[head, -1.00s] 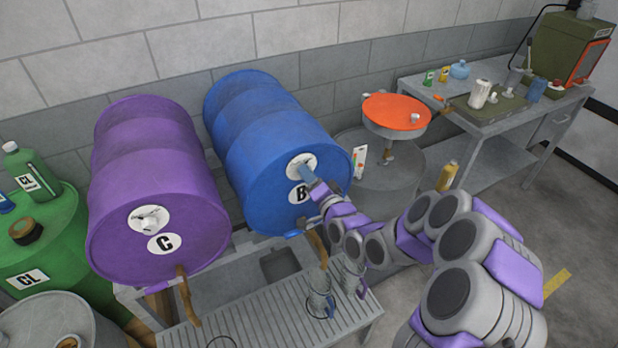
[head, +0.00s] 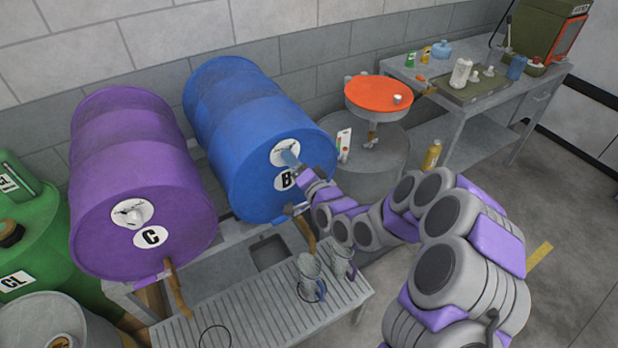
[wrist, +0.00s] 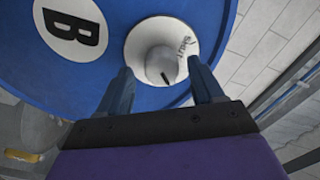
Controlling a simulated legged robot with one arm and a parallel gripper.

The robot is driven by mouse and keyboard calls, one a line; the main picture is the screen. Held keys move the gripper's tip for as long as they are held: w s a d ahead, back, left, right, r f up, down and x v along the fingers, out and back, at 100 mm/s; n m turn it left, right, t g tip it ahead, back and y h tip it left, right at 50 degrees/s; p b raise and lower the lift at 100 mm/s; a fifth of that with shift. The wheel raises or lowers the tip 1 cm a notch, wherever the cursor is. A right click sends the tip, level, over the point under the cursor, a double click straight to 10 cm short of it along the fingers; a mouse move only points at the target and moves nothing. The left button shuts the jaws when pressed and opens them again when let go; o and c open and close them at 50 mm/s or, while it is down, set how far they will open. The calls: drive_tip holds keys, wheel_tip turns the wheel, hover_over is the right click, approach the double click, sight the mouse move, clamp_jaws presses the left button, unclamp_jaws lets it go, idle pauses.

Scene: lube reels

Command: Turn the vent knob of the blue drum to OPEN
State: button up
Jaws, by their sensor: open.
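The blue drum (head: 232,130) lies on its side on a rack, its front face marked B. Its vent knob (wrist: 160,64) is a pale round knob with a dark pointer mark, set on a white dial (wrist: 183,38) with small lettering I cannot read for certain. My gripper (wrist: 160,80) is open, its two blue fingers on either side of the knob in the wrist view. I cannot tell whether they touch it. In the head view my gripper (head: 290,158) is at the dial and hides part of it.
A purple drum (head: 140,190) marked C lies to the left with its own knob.

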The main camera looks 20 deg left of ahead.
drive_tip(key=p+v, duration=1.3)
drive_tip(key=v, duration=0.4)
idle(0.7)
